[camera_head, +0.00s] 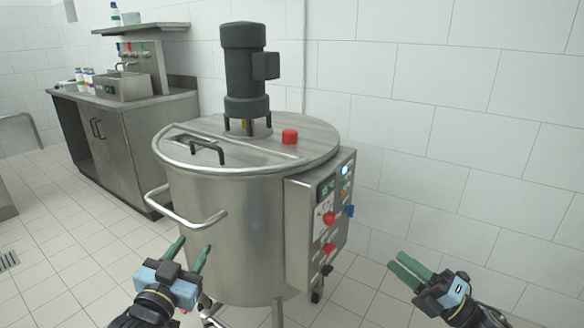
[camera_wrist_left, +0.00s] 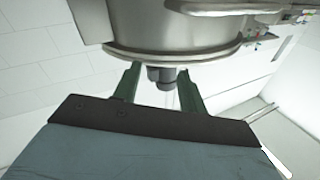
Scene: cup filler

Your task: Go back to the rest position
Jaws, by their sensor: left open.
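My left gripper (camera_head: 187,256) is open and empty, low in front of the steel mixing tank (camera_head: 250,225) at its left side. In the left wrist view the fingers of my left gripper (camera_wrist_left: 157,80) stand apart with nothing between them, and the tank (camera_wrist_left: 175,35) shows beyond them. My right gripper (camera_head: 404,269) is at the lower right of the head view, clear of the tank. Its green fingers appear close together, and the gap between them is hard to make out.
The tank carries a dark motor (camera_head: 244,65), a red knob (camera_head: 290,136), a front handle bar (camera_head: 185,212) and a control box (camera_head: 322,225). A steel counter (camera_head: 150,130) with a sink stands at the back left. The tiled floor (camera_head: 65,240) at left is free.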

